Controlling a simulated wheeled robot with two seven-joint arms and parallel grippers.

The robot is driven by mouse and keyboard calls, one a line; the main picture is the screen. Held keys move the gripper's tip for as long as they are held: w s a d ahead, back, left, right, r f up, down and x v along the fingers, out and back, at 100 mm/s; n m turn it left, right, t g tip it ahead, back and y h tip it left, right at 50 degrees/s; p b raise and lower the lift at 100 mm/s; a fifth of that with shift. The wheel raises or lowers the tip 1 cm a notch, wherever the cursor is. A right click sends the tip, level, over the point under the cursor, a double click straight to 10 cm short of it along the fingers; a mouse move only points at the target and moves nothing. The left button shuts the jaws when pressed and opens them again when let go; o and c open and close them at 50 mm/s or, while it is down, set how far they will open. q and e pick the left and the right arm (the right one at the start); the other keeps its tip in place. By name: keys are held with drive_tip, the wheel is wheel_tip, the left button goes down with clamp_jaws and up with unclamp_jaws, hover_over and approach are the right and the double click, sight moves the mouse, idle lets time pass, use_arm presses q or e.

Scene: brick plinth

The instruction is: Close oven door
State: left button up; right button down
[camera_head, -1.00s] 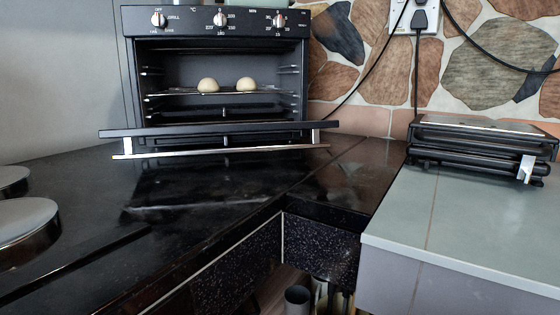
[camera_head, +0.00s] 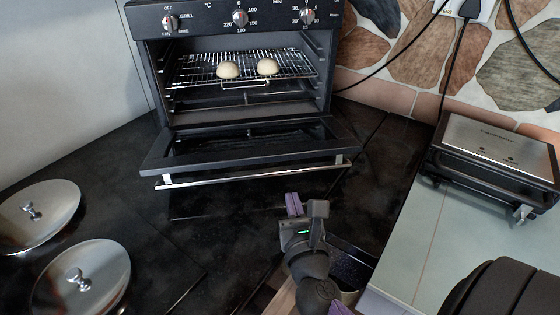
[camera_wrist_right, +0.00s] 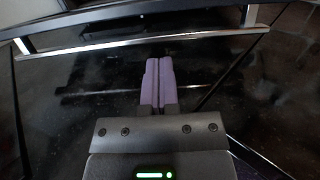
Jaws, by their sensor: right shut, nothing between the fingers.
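The black oven (camera_head: 245,115) stands at the back of the dark counter with its door (camera_head: 245,148) lowered open toward me. A silver handle bar (camera_head: 250,174) runs along the door's front edge. Two pale round buns rest on the wire rack inside. My right gripper (camera_head: 294,204), with purple fingers, is below and in front of the handle, apart from it. In the right wrist view its fingers (camera_wrist_right: 157,82) are shut together and empty, with the handle bar (camera_wrist_right: 150,43) beyond the tips. My left gripper is not in view.
Two round metal lids (camera_head: 82,278) lie on the counter at left. A black and silver grill (camera_head: 495,160) stands on the pale worktop (camera_head: 445,235) at right. The dark counter (camera_head: 200,225) in front of the oven is largely clear. Cables hang from a wall socket.

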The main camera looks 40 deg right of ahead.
sight(285, 172)
drive_tip(key=x, duration=0.8)
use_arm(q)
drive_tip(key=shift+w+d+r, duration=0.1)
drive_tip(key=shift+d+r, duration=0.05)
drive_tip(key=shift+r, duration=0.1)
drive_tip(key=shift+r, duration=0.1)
